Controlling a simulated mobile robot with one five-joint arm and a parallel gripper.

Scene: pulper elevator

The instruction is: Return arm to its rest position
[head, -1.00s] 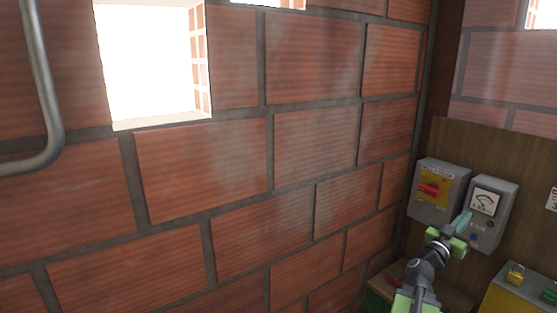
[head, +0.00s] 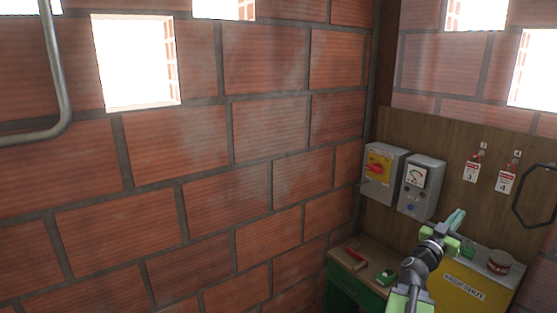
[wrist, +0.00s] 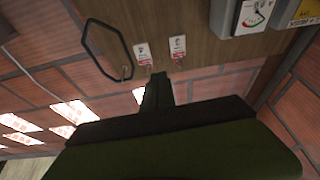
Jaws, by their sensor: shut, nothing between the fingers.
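My gripper (head: 457,217) is at the lower right of the head view, at the end of my raised arm. Its teal fingers are together and empty, pointing up and to the right. In the head view it appears in front of the wooden board, just right of the grey gauge box (head: 421,188). The wrist view shows my dark, closed gripper (wrist: 158,78) in the middle, with the board and brick wall beyond it. No contact with anything is visible.
A grey box with a red switch (head: 378,170) hangs beside the gauge box. Tags (head: 472,170) and a black loop (head: 534,195) hang at right. Below are a bench (head: 345,278) with small items and a yellow box (head: 464,291). Brick wall fills the left.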

